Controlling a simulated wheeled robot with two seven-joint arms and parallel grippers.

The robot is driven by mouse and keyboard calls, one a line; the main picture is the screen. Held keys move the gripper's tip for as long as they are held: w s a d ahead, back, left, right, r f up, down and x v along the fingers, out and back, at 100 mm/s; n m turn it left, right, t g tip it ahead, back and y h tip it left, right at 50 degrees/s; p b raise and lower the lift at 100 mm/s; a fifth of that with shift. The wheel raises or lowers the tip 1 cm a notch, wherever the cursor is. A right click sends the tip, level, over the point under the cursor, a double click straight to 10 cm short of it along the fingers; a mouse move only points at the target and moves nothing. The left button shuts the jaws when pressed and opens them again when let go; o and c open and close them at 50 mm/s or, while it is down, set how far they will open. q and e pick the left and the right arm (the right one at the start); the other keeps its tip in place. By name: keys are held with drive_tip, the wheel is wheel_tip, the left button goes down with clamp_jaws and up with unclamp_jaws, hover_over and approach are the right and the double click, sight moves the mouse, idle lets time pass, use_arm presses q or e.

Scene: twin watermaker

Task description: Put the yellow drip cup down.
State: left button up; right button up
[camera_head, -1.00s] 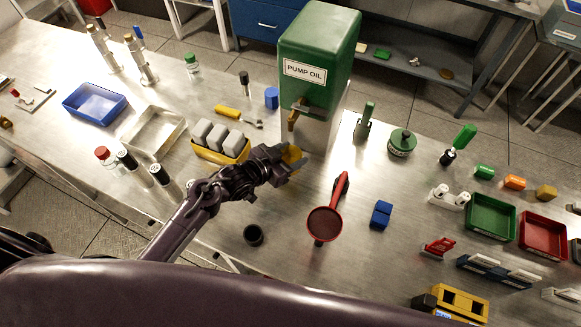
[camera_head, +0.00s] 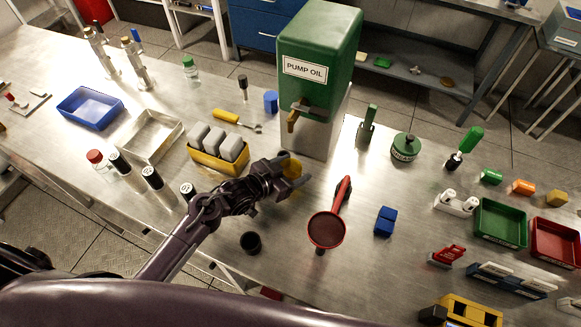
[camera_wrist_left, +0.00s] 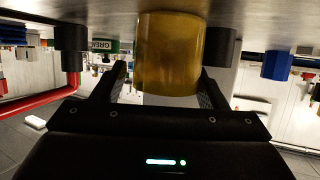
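The yellow drip cup (camera_head: 292,168) is in front of the pump oil tank's tap. In the left wrist view, whose picture is upside down, the yellow drip cup (camera_wrist_left: 171,55) appears to stand upright on the bench. My left gripper (camera_head: 294,172) is around it with its fingers apart. In that wrist view a small gap shows between the cup and the left-hand finger of my left gripper (camera_wrist_left: 162,78), and the cup overlaps the right-hand finger. Whether that finger touches the cup cannot be told. My right gripper is not in view.
The green pump oil tank (camera_head: 318,60) stands behind the cup. A red-handled round strainer (camera_head: 326,229) lies to the right, a black cup (camera_head: 250,243) nearer me, and a yellow tray (camera_head: 205,161) of grey blocks to the left. Bare bench (camera_head: 285,225) lies between.

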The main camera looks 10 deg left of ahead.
use_arm(q)
drive_tip(key=shift+w+a+r, duration=0.15)
drive_tip(key=shift+w+a, duration=0.1)
drive_tip(key=shift+a, duration=0.05)
drive_tip(key=shift+r, duration=0.15)
drive_tip(key=shift+a+r, duration=0.1)
drive_tip(key=shift+a, duration=0.05)
drive_tip(key=b+v, duration=0.1)
drive_tip(key=v, duration=1)
drive_tip(key=shift+s+b, duration=0.3)
drive_tip(key=shift+s, duration=0.1)
drive_tip(key=shift+s, duration=0.1)
